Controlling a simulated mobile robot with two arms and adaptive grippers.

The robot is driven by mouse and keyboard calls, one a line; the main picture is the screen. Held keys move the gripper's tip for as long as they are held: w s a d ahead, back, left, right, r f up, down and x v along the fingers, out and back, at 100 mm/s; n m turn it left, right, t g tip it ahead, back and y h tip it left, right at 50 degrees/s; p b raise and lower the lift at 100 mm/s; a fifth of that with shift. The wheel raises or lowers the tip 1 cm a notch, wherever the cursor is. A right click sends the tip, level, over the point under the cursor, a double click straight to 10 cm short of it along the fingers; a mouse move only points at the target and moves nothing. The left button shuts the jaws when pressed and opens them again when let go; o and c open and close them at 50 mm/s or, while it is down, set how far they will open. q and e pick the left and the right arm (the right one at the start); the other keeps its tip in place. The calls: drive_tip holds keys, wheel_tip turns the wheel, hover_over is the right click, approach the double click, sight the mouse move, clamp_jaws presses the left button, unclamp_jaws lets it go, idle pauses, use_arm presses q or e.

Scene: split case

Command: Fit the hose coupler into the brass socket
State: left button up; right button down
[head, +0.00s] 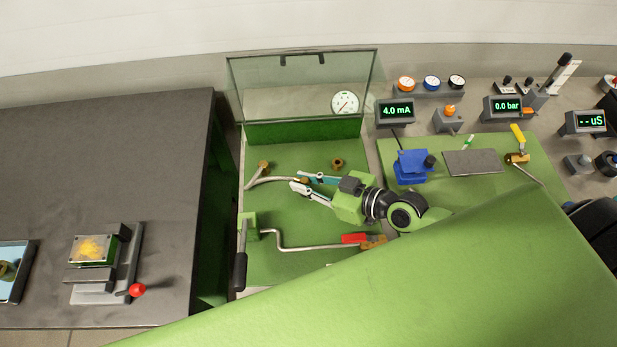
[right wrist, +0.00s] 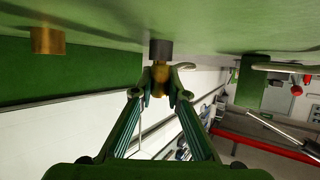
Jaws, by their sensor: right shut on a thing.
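My right gripper (head: 298,181) reaches in from the right over the green bench. In the right wrist view its fingertips (right wrist: 160,92) are shut on the hose coupler (right wrist: 160,78), a brass piece with a dark collar at one end. The coupler also shows between the fingers in the head view (head: 304,181). A grey hose (head: 270,180) runs from it to a brass fitting (head: 263,166) on the left. The brass socket (head: 337,163) stands on the bench, apart from the coupler, to its right and farther back. A brass cylinder (right wrist: 47,40), perhaps the socket, shows in the right wrist view. My left gripper is not in view.
A clear screen (head: 290,90) with a round gauge (head: 345,102) stands behind the bench. A bent pipe (head: 300,248) with a red handle (head: 353,239) and a black-handled lever (head: 240,270) lie in front. A blue device (head: 411,167) stands to the right.

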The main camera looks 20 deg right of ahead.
sight(304, 180)
drive_tip(key=shift+r, duration=0.15)
drive_tip(key=shift+r+p, duration=2.2)
drive_tip(key=shift+r, duration=0.05)
